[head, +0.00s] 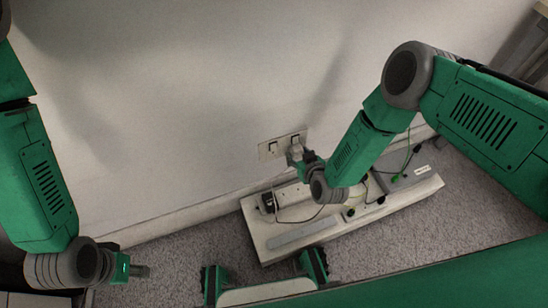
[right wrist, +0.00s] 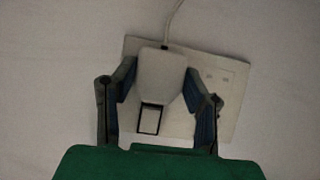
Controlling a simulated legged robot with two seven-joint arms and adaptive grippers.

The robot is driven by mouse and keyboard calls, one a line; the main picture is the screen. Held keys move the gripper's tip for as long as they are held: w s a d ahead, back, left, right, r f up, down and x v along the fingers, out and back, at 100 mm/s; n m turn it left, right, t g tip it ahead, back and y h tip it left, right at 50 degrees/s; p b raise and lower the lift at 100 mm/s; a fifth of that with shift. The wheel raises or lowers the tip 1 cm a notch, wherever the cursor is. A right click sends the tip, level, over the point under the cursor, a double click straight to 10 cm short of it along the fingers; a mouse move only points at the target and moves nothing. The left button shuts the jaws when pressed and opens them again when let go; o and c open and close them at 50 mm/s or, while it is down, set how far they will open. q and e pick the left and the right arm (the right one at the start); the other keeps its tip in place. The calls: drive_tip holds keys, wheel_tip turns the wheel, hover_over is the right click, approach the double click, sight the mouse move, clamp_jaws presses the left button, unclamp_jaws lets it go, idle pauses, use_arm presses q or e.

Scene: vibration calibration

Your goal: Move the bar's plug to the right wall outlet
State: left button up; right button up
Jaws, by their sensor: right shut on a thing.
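The pale wall outlet plate (head: 268,153) is low on the wall in the head view, with two dark-framed parts side by side. My right gripper (head: 296,156) is at its right part. In the right wrist view, my right gripper (right wrist: 160,95) is shut on a white plug (right wrist: 160,72) with a cord leaving its top. The plug is in front of the plate (right wrist: 232,105), covering part of it; a pair of slots shows uncovered to its right. Whether the plug is seated is hidden. My left gripper (head: 138,271) is low at the left, away from the outlet; its fingers are unclear.
A long white platform (head: 415,192) lies on the grey carpet below the outlet. It carries a small black-and-white device (head: 268,202), cables and a grey box (head: 395,178). My right forearm hides part of it. Bare carpet lies to its left.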

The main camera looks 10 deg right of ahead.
sight(298, 155)
drive_tip(key=shift+w, duration=0.15)
idle(0.5)
drive_tip(key=o, duration=1.2)
drive_tip(key=shift+p+v, duration=2.05)
drive_tip(key=shift+v, duration=0.5)
